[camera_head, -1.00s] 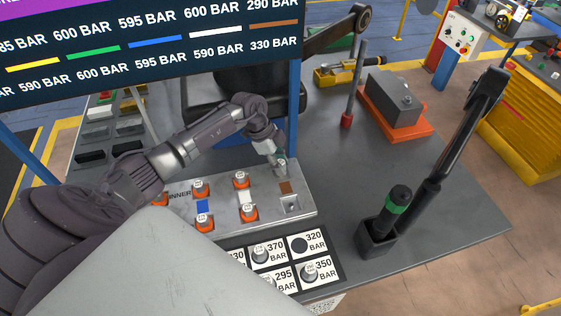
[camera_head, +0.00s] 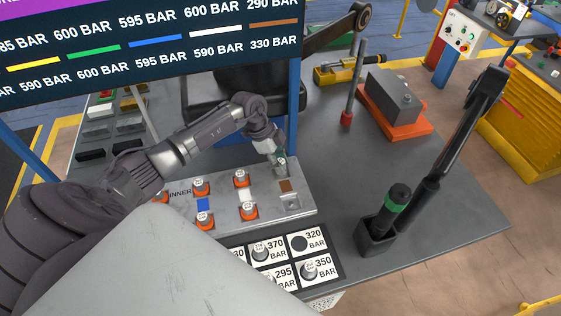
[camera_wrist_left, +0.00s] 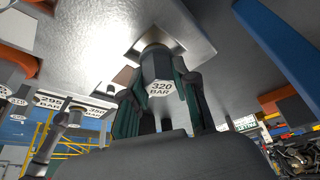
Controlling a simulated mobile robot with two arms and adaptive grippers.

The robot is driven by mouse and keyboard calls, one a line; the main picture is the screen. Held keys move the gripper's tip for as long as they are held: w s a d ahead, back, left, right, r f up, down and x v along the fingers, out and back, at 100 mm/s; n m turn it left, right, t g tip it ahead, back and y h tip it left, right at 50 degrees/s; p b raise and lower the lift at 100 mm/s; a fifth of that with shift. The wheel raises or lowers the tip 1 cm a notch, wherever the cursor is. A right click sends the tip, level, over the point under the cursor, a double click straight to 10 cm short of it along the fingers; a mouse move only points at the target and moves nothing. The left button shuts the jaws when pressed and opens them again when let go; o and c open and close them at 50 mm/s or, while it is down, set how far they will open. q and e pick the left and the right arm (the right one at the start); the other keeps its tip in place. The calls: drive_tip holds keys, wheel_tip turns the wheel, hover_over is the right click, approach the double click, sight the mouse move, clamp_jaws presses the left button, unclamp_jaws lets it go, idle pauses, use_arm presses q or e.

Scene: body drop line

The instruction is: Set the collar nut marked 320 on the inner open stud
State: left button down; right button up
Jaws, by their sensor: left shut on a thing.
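My left gripper (camera_head: 279,160) is shut on the collar nut marked 320 (camera_wrist_left: 158,68). In the left wrist view the nut's 320 BAR face looks back at the camera, between the green-padded fingers. The nut's far end is at a pale square seat on the steel plate; whether it touches or sits around the stud cannot be told. In the head view the gripper stands over the back row of the plate (camera_head: 268,212), above a brown patch (camera_head: 286,185). The front open seat (camera_head: 290,202) shows no nut. My right gripper is not in view.
Several orange-based nuts (camera_head: 240,178) stand on the plate. The nut tray (camera_head: 322,261) in front has an empty 320 place (camera_head: 299,243). A black holder with a green-banded tool (camera_head: 397,203) stands right. A pressure screen (camera_head: 150,50) hangs above left.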

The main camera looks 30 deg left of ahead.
use_arm(q)
drive_tip(key=shift+f+b, duration=0.35)
drive_tip(key=shift+f, duration=0.45)
drive_tip(key=c, duration=0.8)
unclamp_jaws()
wheel_tip(320, 180, up, 6)
drive_tip(key=p, duration=0.6)
drive_tip(key=shift+r+p, duration=0.1)
drive_tip(key=shift+p, duration=0.2)
